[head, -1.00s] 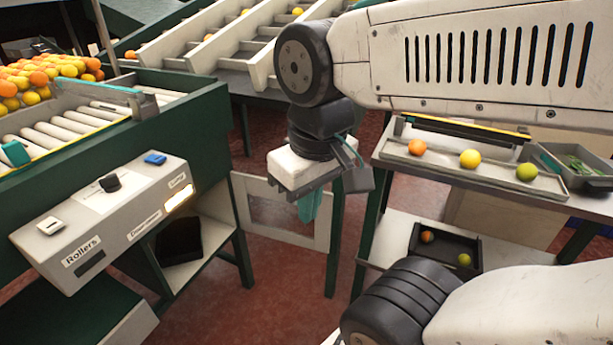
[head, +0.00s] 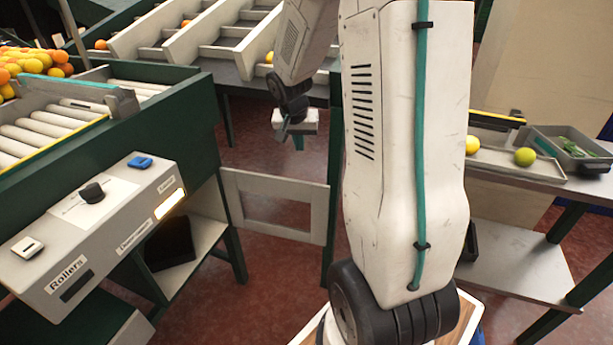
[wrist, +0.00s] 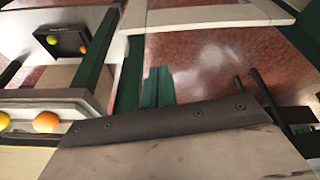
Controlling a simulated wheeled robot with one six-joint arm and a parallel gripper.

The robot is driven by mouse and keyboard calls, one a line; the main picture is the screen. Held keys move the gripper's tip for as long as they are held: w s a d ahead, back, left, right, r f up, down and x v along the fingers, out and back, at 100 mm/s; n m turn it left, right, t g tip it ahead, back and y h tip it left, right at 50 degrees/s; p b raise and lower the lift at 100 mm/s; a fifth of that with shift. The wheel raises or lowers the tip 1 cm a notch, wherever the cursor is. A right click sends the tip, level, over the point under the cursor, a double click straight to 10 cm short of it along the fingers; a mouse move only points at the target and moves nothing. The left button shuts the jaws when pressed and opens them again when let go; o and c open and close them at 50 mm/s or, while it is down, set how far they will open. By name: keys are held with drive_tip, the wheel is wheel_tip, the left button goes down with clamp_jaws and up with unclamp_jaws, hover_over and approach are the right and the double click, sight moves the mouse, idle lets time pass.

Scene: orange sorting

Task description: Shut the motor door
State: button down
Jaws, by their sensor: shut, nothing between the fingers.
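The motor door (head: 275,183) is a pale grey frame with a window-like opening. It stands swung open, its left edge close to a green leg of the roller machine. The open bay (head: 187,245) under the control panel shows to its left, with a dark box inside. My gripper (head: 298,141) is shut and empty. In the head view it appears above and behind the door's top edge, apart from it. Its teal fingers (wrist: 158,86) show in the wrist view. A pale bar (wrist: 215,15) lies at the top there; I cannot tell whether it is the door.
The control panel (head: 95,230) with knob and buttons is at the left, below the rollers. A table (head: 590,180) with a fruit tray stands at the right. A black bin (wrist: 62,38) with two fruits shows in the wrist view. Sorting chutes (head: 215,45) stand behind.

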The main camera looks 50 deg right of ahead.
drive_tip(key=shift+m, duration=0.9)
drive_tip(key=d+x, duration=0.1)
drive_tip(key=x, duration=0.4)
drive_tip(key=d+x, duration=0.1)
drive_tip(key=x, duration=0.5)
drive_tip(key=d+r+x, duration=0.1)
drive_tip(key=x, duration=0.5)
drive_tip(key=shift+d, duration=0.35)
drive_tip(key=shift+s+a+f, duration=0.15)
drive_tip(key=shift+s+a, duration=0.3)
drive_tip(key=shift+a, duration=0.4)
drive_tip(key=shift+s+a+f, duration=0.1)
drive_tip(key=shift+s+a, duration=0.3)
drive_tip(key=shift+a, duration=0.45)
